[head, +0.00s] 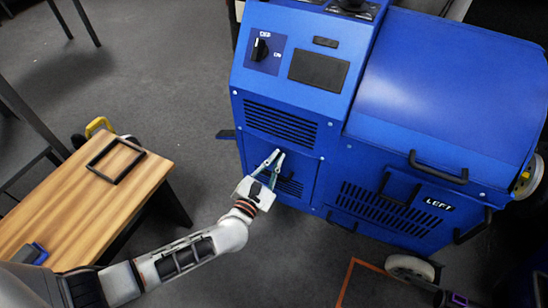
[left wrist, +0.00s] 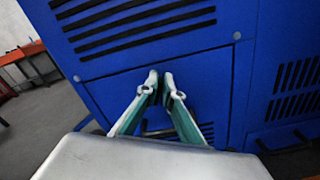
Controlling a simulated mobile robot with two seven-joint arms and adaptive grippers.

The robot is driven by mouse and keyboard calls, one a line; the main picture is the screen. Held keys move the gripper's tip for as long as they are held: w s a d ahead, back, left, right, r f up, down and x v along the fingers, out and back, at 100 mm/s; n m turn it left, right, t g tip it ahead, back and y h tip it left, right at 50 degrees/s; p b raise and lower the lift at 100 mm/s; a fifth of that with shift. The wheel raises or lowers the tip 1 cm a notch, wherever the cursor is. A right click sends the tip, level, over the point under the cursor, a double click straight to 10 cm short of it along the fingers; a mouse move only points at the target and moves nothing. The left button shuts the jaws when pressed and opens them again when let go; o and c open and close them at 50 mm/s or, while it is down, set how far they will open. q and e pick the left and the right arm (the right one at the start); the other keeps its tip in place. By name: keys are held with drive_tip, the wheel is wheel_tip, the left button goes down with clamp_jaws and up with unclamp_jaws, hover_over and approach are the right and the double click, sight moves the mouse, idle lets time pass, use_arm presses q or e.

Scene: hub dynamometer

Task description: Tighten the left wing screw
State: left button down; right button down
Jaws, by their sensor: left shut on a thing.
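The big blue machine (head: 420,90) fills the right half of the head view. A lower front panel (left wrist: 215,85) with a louvred vent sits below a larger vent. My left gripper (head: 274,160) reaches up to this panel from below. In the left wrist view its two fingertips (left wrist: 161,86) nearly meet at the panel's upper part, with a small dark thing in the narrow gap. They are shut on it, and it appears to be the left wing screw. The fingertips hide nearly all of it, so its turn angle cannot be seen. My right gripper does not show.
A wooden table (head: 75,205) with a black frame (head: 116,160) on it stands at the left. The machine has a knob (head: 261,48), a dark screen (head: 319,70), black handles (head: 438,168) and a caster wheel (head: 410,268). Grey floor is clear between table and machine.

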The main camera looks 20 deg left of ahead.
use_arm(q)
drive_tip(key=shift+d+m, duration=0.15)
drive_tip(key=shift+m, duration=0.75)
drive_tip(key=m, duration=0.2)
drive_tip(key=shift+d+f+m+p, duration=0.15)
drive_tip(key=shift+m+p, duration=0.25)
drive_tip(key=shift+d+f+m, duration=0.1)
drive_tip(key=shift+f+m, duration=0.05)
drive_tip(key=shift+m, duration=0.75)
drive_tip(key=m, duration=0.4)
drive_tip(key=shift+d+f+m+p, duration=0.15)
drive_tip(key=shift+f+m+p, duration=0.25)
drive_tip(key=shift+f+m, duration=0.15)
drive_tip(key=shift+m, duration=0.55)
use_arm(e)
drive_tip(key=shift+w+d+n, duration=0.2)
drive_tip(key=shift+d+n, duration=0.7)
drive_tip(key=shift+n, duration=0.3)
use_arm(q)
drive_tip(key=c, duration=2.2)
unclamp_jaws()
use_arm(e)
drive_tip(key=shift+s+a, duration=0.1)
